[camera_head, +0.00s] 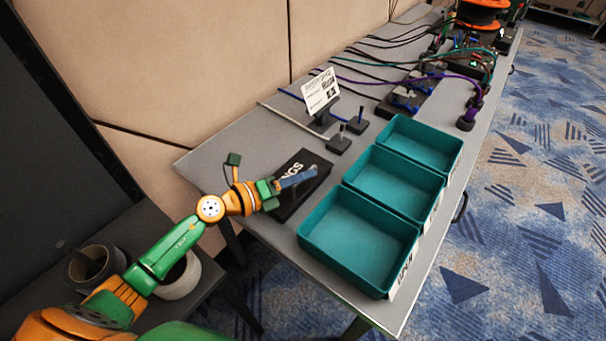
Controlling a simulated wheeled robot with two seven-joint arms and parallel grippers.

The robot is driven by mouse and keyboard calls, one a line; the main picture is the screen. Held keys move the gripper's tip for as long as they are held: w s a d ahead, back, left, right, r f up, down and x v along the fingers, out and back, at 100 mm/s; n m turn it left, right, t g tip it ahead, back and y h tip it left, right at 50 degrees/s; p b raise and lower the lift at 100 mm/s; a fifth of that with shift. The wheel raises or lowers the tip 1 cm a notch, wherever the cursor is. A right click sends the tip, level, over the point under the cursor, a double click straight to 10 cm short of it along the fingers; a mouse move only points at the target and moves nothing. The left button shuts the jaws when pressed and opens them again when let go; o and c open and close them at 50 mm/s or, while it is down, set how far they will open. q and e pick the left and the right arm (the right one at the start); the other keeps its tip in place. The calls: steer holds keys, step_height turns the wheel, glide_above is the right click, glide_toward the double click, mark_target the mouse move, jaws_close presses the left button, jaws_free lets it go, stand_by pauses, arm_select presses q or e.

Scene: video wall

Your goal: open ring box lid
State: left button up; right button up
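The ring box (303,194) is a dark, flat box on the grey table, left of the teal bins. White lettering ending in "NGS" shows on its top, and the lid looks closed. My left gripper (298,178) reaches over the box from the left. Its blue-grey finger part lies across the top of the box and hides some of the lid and lettering. I cannot tell whether it touches the lid or how far apart the fingers are. My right gripper is out of view.
Three empty teal bins (366,236) stand in a row right of the box. Behind it are small black stands with pins (339,143) and a propped white card (320,92). Cables and devices crowd the far end. A padded wall borders the table's left side.

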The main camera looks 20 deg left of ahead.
arm_select(q)
steer(key=shift+w+d+f, duration=0.1)
steer(key=shift+w+d, duration=0.05)
steer(key=shift+w, duration=0.1)
jaws_close()
stand_by(1.3)
